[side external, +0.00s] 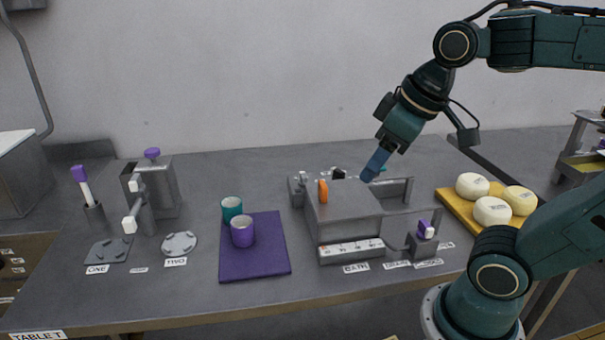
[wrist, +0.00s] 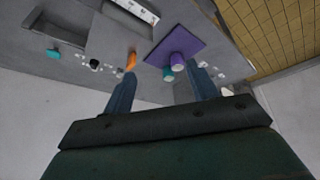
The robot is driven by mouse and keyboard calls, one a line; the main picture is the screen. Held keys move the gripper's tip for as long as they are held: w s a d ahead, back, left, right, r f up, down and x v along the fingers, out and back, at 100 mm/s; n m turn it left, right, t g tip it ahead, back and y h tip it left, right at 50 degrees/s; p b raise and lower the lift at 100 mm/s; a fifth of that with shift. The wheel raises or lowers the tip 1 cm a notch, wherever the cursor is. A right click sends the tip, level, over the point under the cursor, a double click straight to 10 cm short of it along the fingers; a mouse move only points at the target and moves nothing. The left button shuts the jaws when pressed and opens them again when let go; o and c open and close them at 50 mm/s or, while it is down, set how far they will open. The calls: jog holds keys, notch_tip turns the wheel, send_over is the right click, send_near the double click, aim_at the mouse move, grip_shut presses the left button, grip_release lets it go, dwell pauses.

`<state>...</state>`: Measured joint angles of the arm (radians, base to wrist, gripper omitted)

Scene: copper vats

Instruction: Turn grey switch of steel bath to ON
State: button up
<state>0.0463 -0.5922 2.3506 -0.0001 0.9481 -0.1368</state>
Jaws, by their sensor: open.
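The steel bath (side external: 345,206) is a grey box on the table, above a "BATH" label (side external: 355,267). An orange handle (side external: 323,191) stands at its left, also seen in the wrist view (wrist: 131,61). Small white-and-dark fittings (side external: 303,178) sit at its back left; similar ones show in the wrist view (wrist: 95,63). A grey block with a purple-and-white lever (side external: 425,232) stands at its right front. I cannot tell which part is the grey switch or its setting. My gripper (side external: 377,163) is open and empty, above the bath's back right; both fingers show in the wrist view (wrist: 161,70).
A teal knob (wrist: 53,54) lies behind the bath. A purple mat (side external: 254,263) with a teal cup (side external: 231,208) and purple cup (side external: 242,232) is left. A yellow board (side external: 455,211) holds white rounds at right. A tap (side external: 140,205) and canister (side external: 155,183) stand further left.

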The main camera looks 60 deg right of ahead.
jog(key=w+d+r+n+g, duration=0.1)
jog(key=w+d+r+n, duration=0.15)
jog(key=w, duration=0.45)
jog(key=n+g, duration=0.4)
jog(key=n, duration=0.2)
send_over(303, 175)
notch_tip(303, 175, down, 10)
jog(key=shift+d+f+m, duration=0.1)
jog(key=shift+d+m, duration=0.05)
jog(key=shift+m, duration=0.1)
jog(key=shift+f, duration=0.1)
notch_tip(303, 175, down, 14)
jog(key=shift+r, duration=0.15)
jog(key=shift+c, duration=0.2)
jog(key=c, duration=0.9)
